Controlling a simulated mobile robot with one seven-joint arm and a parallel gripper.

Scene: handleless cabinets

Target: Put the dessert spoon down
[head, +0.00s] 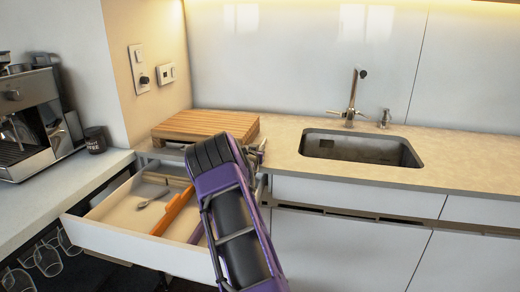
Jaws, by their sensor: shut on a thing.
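My gripper (257,154) is beside the right end of the open drawer, by the counter's front edge, partly hidden behind my purple and black arm. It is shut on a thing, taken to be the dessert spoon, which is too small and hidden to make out. The white drawer (130,240) is pulled out below the counter. In it lie a small metal spoon (153,198) on the left, an orange long item (173,211) and a purple item (196,233), partly covered by my arm.
A slatted wooden board (205,124) lies on the counter (288,140) behind the drawer. A sink (360,148) with a tap (350,100) is on the right. A coffee machine (30,120) and dark mug (95,140) stand left. Glasses (47,258) hang below the left counter.

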